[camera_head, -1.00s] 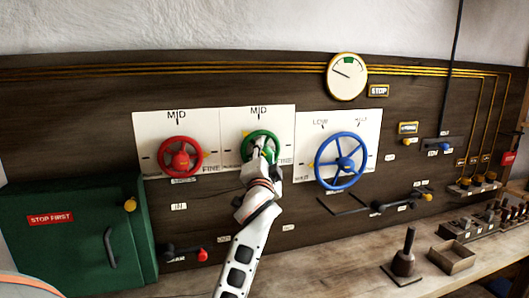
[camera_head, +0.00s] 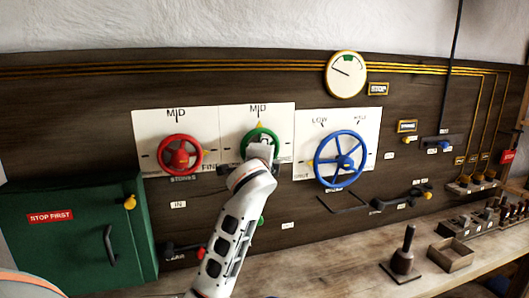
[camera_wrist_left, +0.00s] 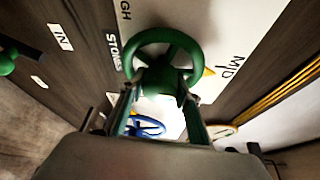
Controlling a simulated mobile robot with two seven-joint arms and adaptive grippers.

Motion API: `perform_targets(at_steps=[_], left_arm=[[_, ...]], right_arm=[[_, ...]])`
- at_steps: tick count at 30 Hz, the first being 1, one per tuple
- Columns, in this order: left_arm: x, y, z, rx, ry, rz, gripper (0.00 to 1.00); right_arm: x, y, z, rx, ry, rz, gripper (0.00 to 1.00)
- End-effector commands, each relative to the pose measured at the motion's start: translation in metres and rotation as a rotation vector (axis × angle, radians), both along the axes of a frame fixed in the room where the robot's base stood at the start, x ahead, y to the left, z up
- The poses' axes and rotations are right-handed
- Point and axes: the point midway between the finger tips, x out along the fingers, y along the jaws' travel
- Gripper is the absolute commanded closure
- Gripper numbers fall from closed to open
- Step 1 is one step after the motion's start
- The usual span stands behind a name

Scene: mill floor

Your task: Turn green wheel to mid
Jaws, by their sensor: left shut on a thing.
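The green wheel (camera_head: 264,135) is on a white dial plate (camera_head: 284,116) in the middle of the panel. Its yellow pointer (camera_head: 259,124) shows at the top of the wheel, under the MID label (camera_head: 258,108). My left gripper (camera_head: 258,150) is at the wheel and covers its lower part. In the left wrist view, the left gripper's fingers (camera_wrist_left: 162,98) are shut on the green wheel (camera_wrist_left: 183,46) at its hub. The yellow pointer (camera_wrist_left: 208,72) there points toward the MID lettering (camera_wrist_left: 233,68). My right gripper is not in view.
A red wheel (camera_head: 180,156) is close on the left and a larger blue wheel (camera_head: 341,160) on the right. A green cabinet (camera_head: 75,240) stands at the lower left. A bench (camera_head: 340,270) below holds a dark peg stand (camera_head: 404,260) and an open box (camera_head: 451,256).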

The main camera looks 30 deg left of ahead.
Motion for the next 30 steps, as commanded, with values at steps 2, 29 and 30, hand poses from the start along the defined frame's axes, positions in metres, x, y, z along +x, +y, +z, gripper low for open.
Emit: perform_targets(at_steps=[2,29,30], left_arm=[[-0.0003,0.0015,0.0016,0.01,0.008,0.003,0.89],[-0.0009,0.0,0.0007,0.016,0.017,0.001,0.51],[-0.0022,-0.001,0.0008,0.016,0.017,0.001,0.51]], right_arm=[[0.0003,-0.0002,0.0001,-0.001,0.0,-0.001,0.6],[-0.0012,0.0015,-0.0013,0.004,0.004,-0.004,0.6],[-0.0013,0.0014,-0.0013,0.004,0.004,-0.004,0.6]])
